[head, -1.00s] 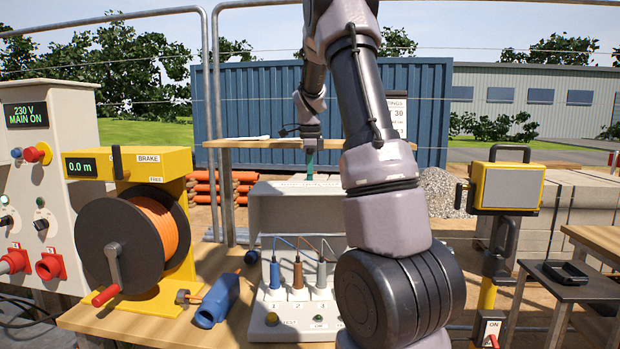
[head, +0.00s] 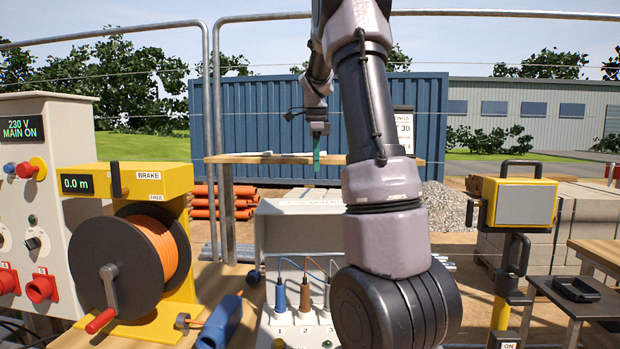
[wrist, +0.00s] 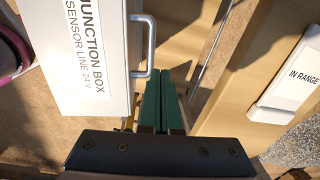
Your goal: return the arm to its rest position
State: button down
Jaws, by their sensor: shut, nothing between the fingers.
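My arm rises from the lower middle of the head view, bends over at the top and hangs down behind. My gripper (head: 317,160) points down above the grey junction box (head: 275,222), in front of the wooden shelf. In the wrist view the green fingers of my gripper (wrist: 163,100) are together with nothing between them. The junction box (wrist: 75,55) with its metal handle (wrist: 147,45) is just left of the fingers there. Whether the fingers touch the handle is hard to tell.
An orange cable reel (head: 165,250) on a yellow stand and a control cabinet (head: 40,200) stand at left. A blue connector (head: 220,322) lies on the bench. A yellow lamp (head: 520,203) stands at right. A wooden shelf (head: 250,159) is behind my gripper.

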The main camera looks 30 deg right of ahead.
jog(key=s+a+r+n+t+y, duration=0.2)
jog(key=s+a+r+n+t, duration=0.25)
jog(key=s+a+n, duration=0.7)
jog(key=s+a+f+n+t, duration=0.1)
jog(key=s+a+n, duration=0.3)
jog(key=s, duration=0.2)
jog(key=s+a+f+n+t, duration=0.1)
jog(key=s+a+f+n, duration=0.1)
jog(key=s, duration=0.5)
jog(key=a+n, duration=0.1)
jog(key=a, duration=0.1)
jog(key=shift+s+a+f+n, duration=0.25)
jog(key=shift+a+f+n, duration=0.05)
jog(key=shift+n, duration=0.05)
